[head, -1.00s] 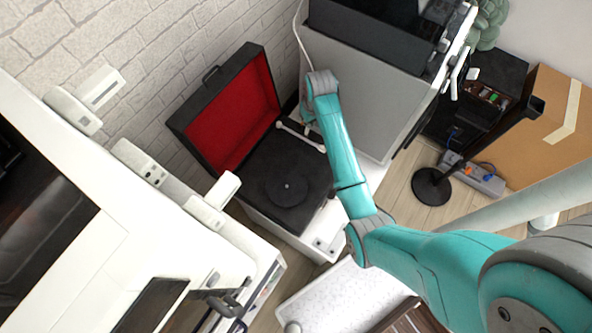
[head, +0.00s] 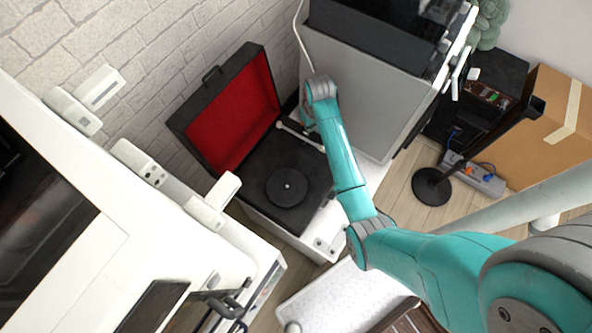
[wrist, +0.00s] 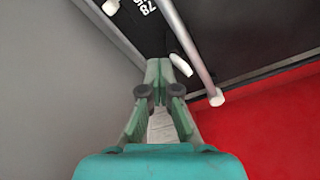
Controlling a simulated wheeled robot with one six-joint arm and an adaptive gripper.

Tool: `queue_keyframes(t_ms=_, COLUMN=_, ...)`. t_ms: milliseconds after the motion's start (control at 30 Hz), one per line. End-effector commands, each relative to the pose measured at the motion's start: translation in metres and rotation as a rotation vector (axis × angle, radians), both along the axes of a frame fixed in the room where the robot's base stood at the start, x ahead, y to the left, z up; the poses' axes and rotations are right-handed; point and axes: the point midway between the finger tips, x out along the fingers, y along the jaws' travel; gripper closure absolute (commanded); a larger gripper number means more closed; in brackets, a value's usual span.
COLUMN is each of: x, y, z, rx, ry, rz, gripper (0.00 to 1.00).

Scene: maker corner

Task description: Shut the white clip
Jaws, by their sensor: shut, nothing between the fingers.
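A small white oblong piece, which looks like the white clip (wrist: 182,65), sits tilted close beside the silver tonearm (wrist: 189,48) of the record player. My gripper (wrist: 160,68) is shut and empty in the wrist view. Its fingertips are just left of the white piece; I cannot tell whether they touch it. In the head view the tonearm (head: 300,136) lies on the dark deck of the record player (head: 262,192). There my wrist hangs over the deck's back right corner, and the clip and fingertips cannot be made out.
The record player's red-lined lid (head: 232,115) stands open on the left. A grey cabinet (head: 365,95) rises close on the right. A white knob (wrist: 110,7) and "78" marking show on the deck. A white machine (head: 90,240) stands at the left.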

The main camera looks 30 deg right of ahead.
Motion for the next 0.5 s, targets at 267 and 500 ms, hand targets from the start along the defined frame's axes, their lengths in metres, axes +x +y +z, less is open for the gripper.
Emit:
queue_keyframes(t_ms=267, x=-0.0030, y=0.0064, z=-0.0013, rx=0.003, ry=0.004, rz=0.002, gripper=1.00)
queue_keyframes(t_ms=500, x=-0.0058, y=0.0117, z=-0.0027, rx=0.007, ry=0.007, rz=0.004, gripper=1.00)
